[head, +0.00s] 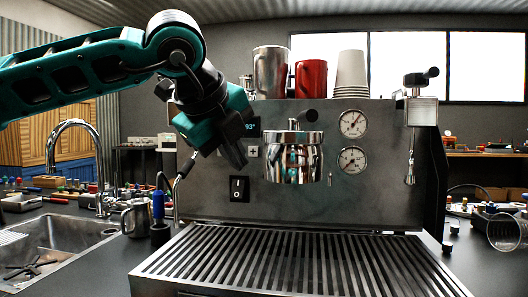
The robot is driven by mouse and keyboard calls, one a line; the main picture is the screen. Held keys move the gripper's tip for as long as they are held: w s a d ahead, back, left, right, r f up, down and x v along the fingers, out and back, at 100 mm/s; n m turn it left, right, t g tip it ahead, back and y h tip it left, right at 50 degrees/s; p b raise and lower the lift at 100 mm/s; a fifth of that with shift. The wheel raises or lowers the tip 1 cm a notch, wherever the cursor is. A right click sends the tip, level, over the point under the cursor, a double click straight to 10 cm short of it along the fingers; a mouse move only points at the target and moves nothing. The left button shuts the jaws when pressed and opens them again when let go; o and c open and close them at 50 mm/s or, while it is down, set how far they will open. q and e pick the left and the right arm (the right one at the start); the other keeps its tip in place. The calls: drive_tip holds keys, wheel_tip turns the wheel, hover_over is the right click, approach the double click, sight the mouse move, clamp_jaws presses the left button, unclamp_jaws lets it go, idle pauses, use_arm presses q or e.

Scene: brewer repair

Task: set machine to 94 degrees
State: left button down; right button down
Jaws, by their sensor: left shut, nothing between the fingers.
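The espresso machine (390,190) stands in the middle of the head view, with a grey metal front. Its small dark display (252,129) shows a blue reading that looks like 93°, partly beside my gripper. A small square plus button (253,151) sits just below the display. My left gripper (237,158) is shut and empty, its fingertips in front of the panel just left of the plus button. I cannot tell whether they touch the panel. The gripper hides the panel area left of the button. My right gripper is not in view.
A black power switch (239,189) is below the gripper, and the metal group head (293,160) is to its right. Cups (311,78) stand on top. A steam wand, blue-handled tool (158,207) and steel pitcher (135,217) are left. The slatted drip tray (300,262) is clear.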

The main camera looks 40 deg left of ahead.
sight(254, 152)
use_arm(q)
drive_tip(key=shift+r, duration=0.1)
idle(0.3)
drive_tip(key=w+a+p, duration=0.4)
drive_tip(key=w, duration=0.3)
drive_tip(key=shift+w+a, duration=0.15)
drive_tip(key=shift+w, duration=0.25)
drive_tip(key=shift+w, duration=0.1)
idle(1.8)
drive_tip(key=shift+w+a, duration=0.2)
drive_tip(key=shift+w, duration=0.1)
